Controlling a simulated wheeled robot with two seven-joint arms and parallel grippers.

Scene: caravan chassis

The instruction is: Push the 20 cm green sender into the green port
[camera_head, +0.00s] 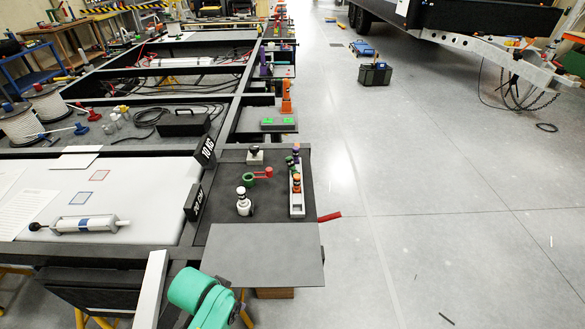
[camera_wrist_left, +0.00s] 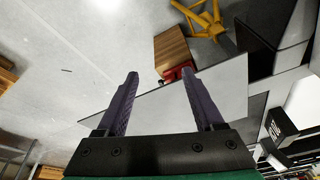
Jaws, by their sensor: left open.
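My left gripper (camera_wrist_left: 160,72) is open in the left wrist view, its two dark purple fingers apart with nothing between them. A grey panel (camera_wrist_left: 215,90) lies beyond the fingers. Green patches (camera_head: 267,121) show on a grey plate farther back. I cannot tell which green parts are the sender and the port. My right gripper is out of view.
A white-bodied piece with a black knob (camera_head: 243,204) stands left of the rack, and another (camera_head: 254,155) stands behind. The grey panel (camera_head: 265,254) at the near end is bare. A red piece (camera_head: 329,217) sticks out past the right edge. The floor there is clear.

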